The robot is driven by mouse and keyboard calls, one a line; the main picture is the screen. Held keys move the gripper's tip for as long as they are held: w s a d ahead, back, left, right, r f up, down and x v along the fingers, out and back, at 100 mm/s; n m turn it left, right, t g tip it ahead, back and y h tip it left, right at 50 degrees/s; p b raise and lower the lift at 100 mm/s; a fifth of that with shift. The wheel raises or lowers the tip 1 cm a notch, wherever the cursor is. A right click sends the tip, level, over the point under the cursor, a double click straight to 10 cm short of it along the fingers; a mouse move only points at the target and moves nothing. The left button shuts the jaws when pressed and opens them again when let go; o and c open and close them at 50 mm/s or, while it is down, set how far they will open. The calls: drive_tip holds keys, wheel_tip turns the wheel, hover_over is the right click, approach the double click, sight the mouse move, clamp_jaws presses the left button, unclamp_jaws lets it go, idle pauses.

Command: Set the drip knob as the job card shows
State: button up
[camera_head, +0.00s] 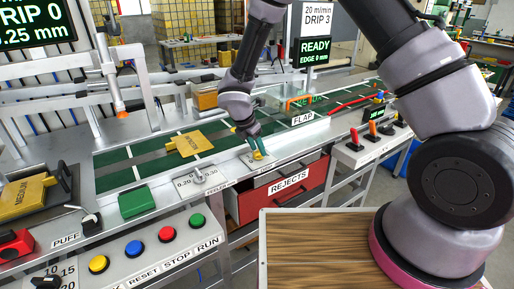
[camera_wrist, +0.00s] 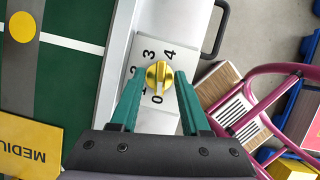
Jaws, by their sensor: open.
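The drip knob (camera_wrist: 158,76) is yellow and sits on a pale dial plate (camera_wrist: 176,45) marked 0 to 4. Its grip bar runs roughly up and down in the wrist view, with one end towards the 0. My gripper (camera_wrist: 158,88) is open, its green fingers on either side of the knob; I cannot tell if they touch it. In the head view my gripper (camera_head: 253,146) is over the knob (camera_head: 258,155) at the bench's front edge. The job card screen (camera_head: 319,18) reads 20 m/min, DRIP 3. The left display (camera_head: 34,22) reads DRIP 0.
A red REJECTS drawer (camera_head: 288,183) is below the knob. A feeler dial (camera_head: 202,180) and a yellow MEDIUM plate (camera_head: 187,143) are to its left. A green block (camera_head: 138,202) and coloured buttons (camera_head: 166,234) are at front left. Levers (camera_head: 370,131) stand at right.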

clamp_jaws()
drive_tip(key=m, duration=0.2)
drive_tip(key=m+g, duration=0.1)
drive_tip(key=m, duration=0.1)
drive_tip(key=shift+w+a+m+g+h, duration=0.1)
drive_tip(key=shift+w+m+g+h, duration=0.05)
drive_tip(key=shift+m+g+h, duration=0.15)
drive_tip(key=m+g, duration=0.1)
drive_tip(key=m, duration=0.1)
drive_tip(key=m+g, duration=0.1)
drive_tip(key=m, duration=0.2)
drive_tip(key=shift+w, duration=0.1)
drive_tip(key=m+g, duration=0.1)
drive_tip(key=m, duration=0.2)
drive_tip(key=m+g, duration=0.1)
drive_tip(key=m, duration=0.1)
drive_tip(key=shift+w+m, duration=0.15)
drive_tip(key=shift+m, duration=0.25)
drive_tip(key=m+g+y, duration=0.1)
drive_tip(key=m, duration=0.3)
drive_tip(key=shift+m+y, duration=0.3)
